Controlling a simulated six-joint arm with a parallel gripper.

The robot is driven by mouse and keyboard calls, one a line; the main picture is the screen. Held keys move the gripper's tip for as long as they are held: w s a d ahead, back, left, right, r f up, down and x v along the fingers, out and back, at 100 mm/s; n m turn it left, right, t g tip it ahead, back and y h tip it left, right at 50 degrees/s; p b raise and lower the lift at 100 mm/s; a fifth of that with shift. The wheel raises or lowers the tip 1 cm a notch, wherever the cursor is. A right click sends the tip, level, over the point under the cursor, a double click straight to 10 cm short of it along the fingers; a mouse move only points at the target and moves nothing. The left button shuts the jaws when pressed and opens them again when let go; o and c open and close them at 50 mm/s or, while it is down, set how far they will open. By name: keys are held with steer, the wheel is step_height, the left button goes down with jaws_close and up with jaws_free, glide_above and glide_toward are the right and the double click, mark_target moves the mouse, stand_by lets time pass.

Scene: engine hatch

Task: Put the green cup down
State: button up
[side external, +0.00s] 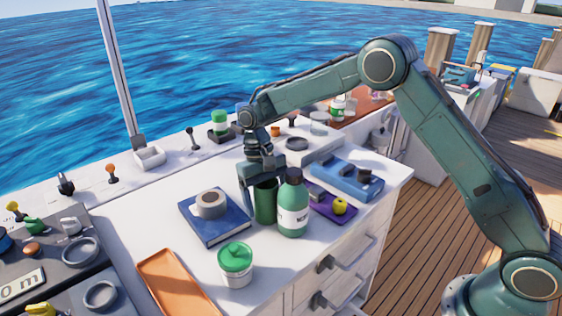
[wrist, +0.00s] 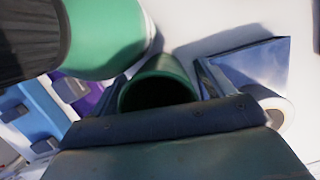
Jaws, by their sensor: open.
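The green cup (side external: 265,200) stands upright on the white counter, between the blue book and a green bottle. My gripper (side external: 262,190) is open and reaches down around the cup, with a finger on its left side. The other finger is mostly hidden behind the cup and bottle. In the wrist view the cup's dark open mouth (wrist: 158,88) shows just beyond the gripper's body. Whether the fingers touch the cup cannot be told.
A green bottle with a white label (side external: 293,208) stands close at the cup's right. A blue book (side external: 222,232) with a tape roll (side external: 210,204) lies at its left. A green-lidded jar (side external: 235,262) and orange tray (side external: 175,285) are nearer the front. Bare counter lies between them.

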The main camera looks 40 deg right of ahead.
steer(key=c, duration=1.3)
steer(key=shift+r, duration=0.2)
steer(key=shift+r, duration=0.5)
step_height(320, 180, up, 6)
steer(key=d, duration=1.8)
steer(key=shift+f, duration=0.2)
